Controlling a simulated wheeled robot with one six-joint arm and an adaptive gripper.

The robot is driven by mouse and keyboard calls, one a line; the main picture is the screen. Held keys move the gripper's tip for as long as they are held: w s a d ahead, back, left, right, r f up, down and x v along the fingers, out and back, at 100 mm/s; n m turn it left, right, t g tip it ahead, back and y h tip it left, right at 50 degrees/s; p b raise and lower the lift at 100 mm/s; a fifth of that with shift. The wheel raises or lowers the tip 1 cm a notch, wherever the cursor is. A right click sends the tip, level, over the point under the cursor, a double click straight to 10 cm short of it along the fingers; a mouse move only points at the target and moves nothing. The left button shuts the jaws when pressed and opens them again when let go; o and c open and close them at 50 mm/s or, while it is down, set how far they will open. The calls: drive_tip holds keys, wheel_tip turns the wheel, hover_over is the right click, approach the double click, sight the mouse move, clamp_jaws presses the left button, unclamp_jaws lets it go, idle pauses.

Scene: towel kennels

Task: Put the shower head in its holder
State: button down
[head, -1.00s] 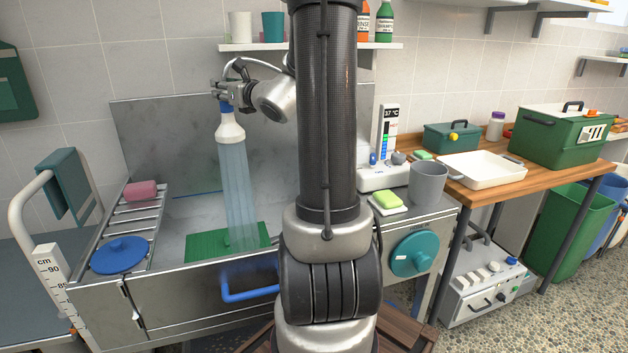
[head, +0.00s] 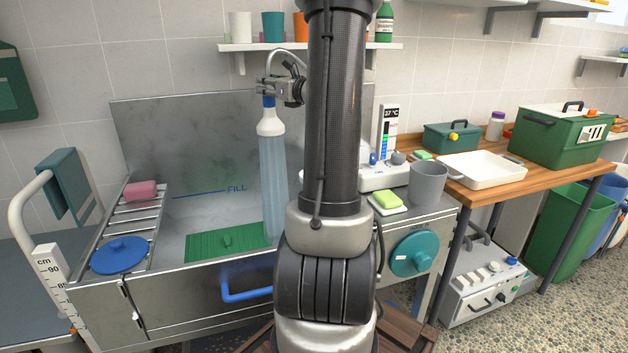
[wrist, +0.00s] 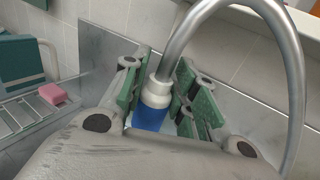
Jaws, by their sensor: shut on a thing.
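The shower head (head: 270,123) is white with a blue handle. It hangs nose down over the steel tub, and a pale blue water stream (head: 272,180) falls from it. My gripper (head: 268,92) is shut around its upper end, above the white bell. In the wrist view, the green-padded fingers (wrist: 160,95) flank a white collar (wrist: 157,88) above the blue handle (wrist: 148,118). A silvery hose (wrist: 292,65) arches up from the collar to the right. I cannot make out the holder; my arm hides part of the area right of the tub.
A white unit (head: 385,180) with a 37 °C display stands right of my arm, beside a grey cup (head: 427,184). A shelf (head: 245,47) with cups lies close above my gripper. A green mat (head: 215,243) lies in the tub; a rack (head: 128,215) is at its left.

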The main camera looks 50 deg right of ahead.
drive_tip(key=shift+s+d, duration=0.2)
drive_tip(key=shift+d, duration=0.35)
drive_tip(key=s+d, duration=0.5)
drive_tip(key=d, duration=0.7)
drive_tip(key=shift+d, duration=0.35)
wheel_tip(320, 180, down, 6)
idle(0.4)
drive_tip(key=shift+f, duration=2.1)
